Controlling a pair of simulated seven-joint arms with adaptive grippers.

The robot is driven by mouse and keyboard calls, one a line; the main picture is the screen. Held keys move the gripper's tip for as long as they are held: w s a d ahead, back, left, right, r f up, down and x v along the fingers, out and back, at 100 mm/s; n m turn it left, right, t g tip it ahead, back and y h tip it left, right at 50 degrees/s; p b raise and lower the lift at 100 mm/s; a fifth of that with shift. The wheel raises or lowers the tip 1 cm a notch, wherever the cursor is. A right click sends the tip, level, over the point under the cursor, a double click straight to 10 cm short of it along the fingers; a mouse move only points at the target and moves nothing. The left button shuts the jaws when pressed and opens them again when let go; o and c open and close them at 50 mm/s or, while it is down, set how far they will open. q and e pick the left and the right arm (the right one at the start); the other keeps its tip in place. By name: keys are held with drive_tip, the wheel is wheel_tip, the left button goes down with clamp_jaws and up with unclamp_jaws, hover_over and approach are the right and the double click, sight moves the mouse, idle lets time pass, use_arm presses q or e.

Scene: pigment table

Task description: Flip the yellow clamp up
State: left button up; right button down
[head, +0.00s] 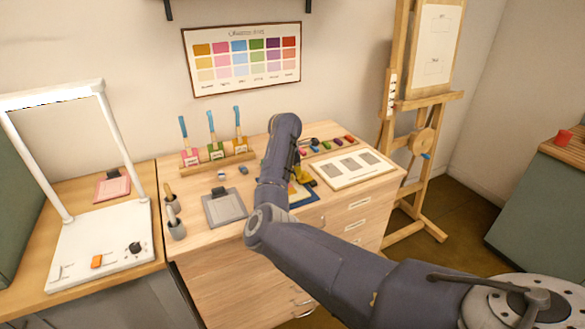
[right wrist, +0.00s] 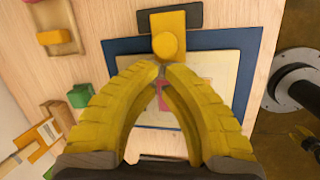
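The yellow clamp (right wrist: 166,44) shows in the right wrist view, with a rounded knob and a flat bar over a dark grey base (right wrist: 143,22). It sits at the top edge of a blue board (right wrist: 234,62) bearing a pale sheet. My right gripper (right wrist: 162,71) has yellow curved fingers with their tips together just below the knob; I cannot tell whether they touch it. Nothing shows between the tips. In the head view my right arm partly covers the blue board (head: 302,202). My left gripper is not in view.
A grey clipboard (head: 224,208) lies left of the arm. Labelled pigment blocks with blue-handled tools stand in a wooden rack (head: 218,166) behind. A framed tray (head: 354,170) lies right. A white lamp frame (head: 100,245) stands far left, an easel (head: 427,150) behind right.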

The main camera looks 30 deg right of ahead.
sight(310, 176)
drive_tip(key=shift+x, duration=1)
drive_tip(key=shift+d+r+y, duration=0.25)
drive_tip(key=shift+r+y, duration=0.35)
drive_tip(key=shift+y, duration=0.5)
drive_tip(key=shift+d+r+m+y, duration=0.35)
drive_tip(key=shift+r+y, duration=0.2)
drive_tip(key=shift+y, duration=0.45)
drive_tip(key=y, duration=0.2)
drive_tip(key=d+r+y, duration=0.1)
drive_tip(key=shift+s+d+r+t+y, duration=0.1)
drive_tip(key=shift+d+r+t+y, duration=0.2)
drive_tip(key=shift+d+y, duration=0.1)
drive_tip(key=shift+d+r, duration=0.25)
drive_tip(key=shift+d, duration=0.35)
drive_tip(key=shift+s+d+r, duration=0.1)
drive_tip(key=shift+d, duration=0.45)
drive_tip(key=shift+s+d+r, duration=0.1)
drive_tip(key=shift+d, duration=0.45)
drive_tip(key=shift+d+f, duration=0.1)
drive_tip(key=shift+d, duration=0.05)
